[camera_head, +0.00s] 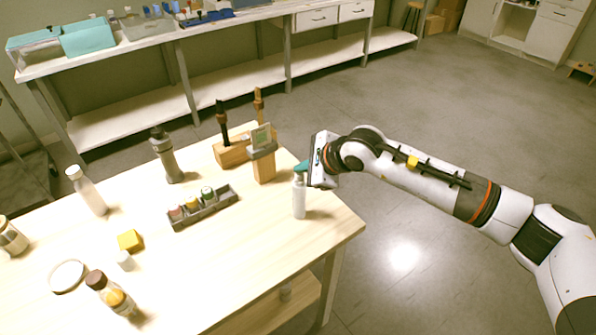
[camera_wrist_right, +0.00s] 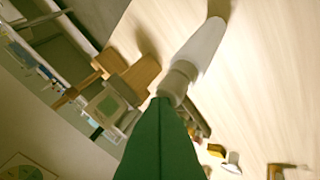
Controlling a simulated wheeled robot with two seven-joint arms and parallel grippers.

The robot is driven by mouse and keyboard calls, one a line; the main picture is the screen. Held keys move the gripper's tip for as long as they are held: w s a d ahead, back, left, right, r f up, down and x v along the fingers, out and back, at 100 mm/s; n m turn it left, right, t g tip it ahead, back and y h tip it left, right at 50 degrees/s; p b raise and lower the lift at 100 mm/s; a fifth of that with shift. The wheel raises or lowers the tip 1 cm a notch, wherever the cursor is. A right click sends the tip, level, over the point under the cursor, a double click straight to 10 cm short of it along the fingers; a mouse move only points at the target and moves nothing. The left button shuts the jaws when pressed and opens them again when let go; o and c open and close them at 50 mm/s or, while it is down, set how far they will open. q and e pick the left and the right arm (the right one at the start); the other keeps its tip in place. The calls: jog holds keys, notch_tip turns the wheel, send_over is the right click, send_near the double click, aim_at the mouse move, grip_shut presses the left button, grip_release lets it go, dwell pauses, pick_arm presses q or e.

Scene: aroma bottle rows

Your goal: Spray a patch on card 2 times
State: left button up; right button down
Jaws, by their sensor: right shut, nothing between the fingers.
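A white spray bottle (camera_head: 299,202) stands upright near the right end of the table. It also shows in the wrist view (camera_wrist_right: 203,48), with a grey neck. My right gripper (camera_head: 301,168) is shut and empty, its teal-green fingers at the top of the bottle. The fingers (camera_wrist_right: 160,105) overlap the bottle's top in the wrist view; I cannot tell whether they touch it. A pale green panel in a grey frame, perhaps the card (camera_head: 262,135), sits on a wooden block left of the bottle. It also shows in the wrist view (camera_wrist_right: 108,104). No patch can be made out. My left gripper is not in view.
A grey rack (camera_head: 203,209) holds small bottles. A grey bottle (camera_head: 167,158), a white bottle (camera_head: 88,192), a yellow cube (camera_head: 130,241), a dish (camera_head: 68,276) and a brown-capped bottle (camera_head: 112,295) stand farther left. The table's front right is clear.

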aim_at(303, 186)
jog(key=shift+s+d+f, duration=0.1)
jog(key=shift+f, duration=0.2)
notch_tip(303, 186, up, 6)
jog(key=p, duration=0.1)
jog(key=shift+r, duration=0.25)
dwell(0.4)
